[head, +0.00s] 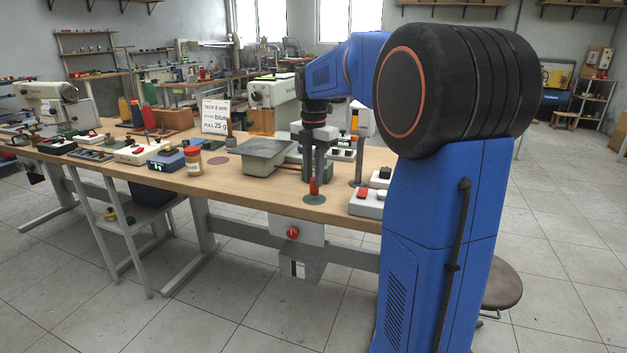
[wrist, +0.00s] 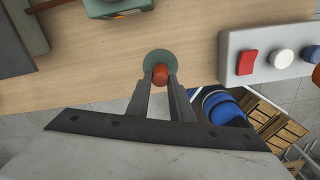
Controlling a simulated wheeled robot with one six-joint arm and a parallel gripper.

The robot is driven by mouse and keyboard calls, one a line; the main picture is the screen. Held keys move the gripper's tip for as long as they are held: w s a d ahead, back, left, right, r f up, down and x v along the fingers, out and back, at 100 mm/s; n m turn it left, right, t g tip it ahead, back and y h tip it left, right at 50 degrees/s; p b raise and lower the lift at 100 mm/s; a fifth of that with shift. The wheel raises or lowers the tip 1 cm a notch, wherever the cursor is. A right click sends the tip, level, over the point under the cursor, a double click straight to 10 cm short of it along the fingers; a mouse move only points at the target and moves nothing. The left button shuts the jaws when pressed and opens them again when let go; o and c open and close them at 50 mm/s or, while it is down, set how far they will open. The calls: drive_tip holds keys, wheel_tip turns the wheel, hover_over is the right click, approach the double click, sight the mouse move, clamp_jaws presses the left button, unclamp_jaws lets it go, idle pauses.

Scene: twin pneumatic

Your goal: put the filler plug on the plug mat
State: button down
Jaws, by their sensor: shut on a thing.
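The filler plug (head: 314,186) is a small red-orange piece held upright between the fingertips of my gripper (head: 313,180). In the wrist view the plug (wrist: 160,73) shows between the two grey fingers of my gripper (wrist: 160,82), which are shut on it. The plug mat (head: 315,199) is a round grey-green disc near the front edge of the bench. It lies directly under the plug, and in the wrist view the mat (wrist: 159,58) shows around and beyond it. I cannot tell whether the plug's lower end touches the mat.
A grey-topped block (head: 252,155) and a jar with a red lid (head: 193,161) stand to the left. The wooden bench (head: 232,190) is bare left of the mat.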

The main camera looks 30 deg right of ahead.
drive_tip(key=shift+f, duration=0.75)
drive_tip(key=c, duration=1.6)
unclamp_jaws()
drive_tip(key=shift+f, duration=0.1)
drive_tip(key=shift+o, duration=0.2)
wheel_tip(320, 180, up, 12)
drive_tip(key=s+a+f+m+t, duration=0.1)
drive_tip(key=s+a+f+m, duration=0.1)
drive_tip(key=s+a+m, duration=0.4)
drive_tip(key=s+a+f+m+t, duration=0.2)
drive_tip(key=s+a+f+m, duration=0.2)
drive_tip(key=s+f+m, duration=0.4)
drive_tip(key=s+a+f+m+t, duration=0.1)
drive_tip(key=s+a+f+m, duration=0.4)
drive_tip(key=s, duration=1.1)
wheel_tip(320, 180, down, 6)
drive_tip(key=m, duration=0.3)
drive_tip(key=shift+a+r+t, duration=0.2)
drive_tip(key=shift+t, duration=0.2)
